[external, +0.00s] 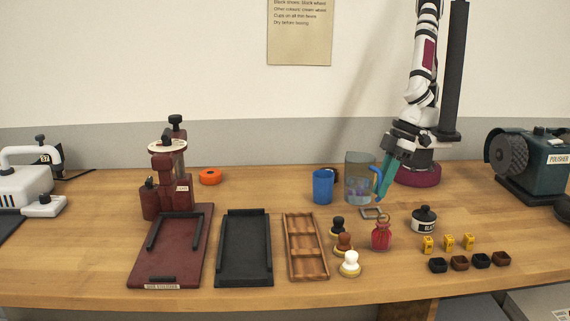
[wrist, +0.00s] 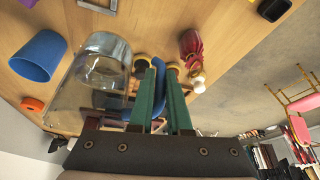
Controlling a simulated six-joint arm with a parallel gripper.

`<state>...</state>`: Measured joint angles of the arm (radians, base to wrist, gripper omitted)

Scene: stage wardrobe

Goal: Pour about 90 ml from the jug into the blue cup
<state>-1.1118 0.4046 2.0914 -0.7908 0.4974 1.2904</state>
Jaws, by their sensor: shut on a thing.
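The jug (external: 360,180) is clear with a blue handle and stands upright, to the right of the blue cup (external: 323,187). I cannot tell whether its base touches the table. My gripper (external: 386,180) is shut on the jug's blue handle from the right. In the wrist view the teal fingers (wrist: 160,68) are on either side of the handle (wrist: 141,108), and the clear jug body (wrist: 98,75) is to their left. The blue cup (wrist: 38,56) is upright beside the jug and apart from it. How much liquid is in either vessel is unclear.
An orange ring (external: 210,177) is at the back left. The table between ring and cup is clear.

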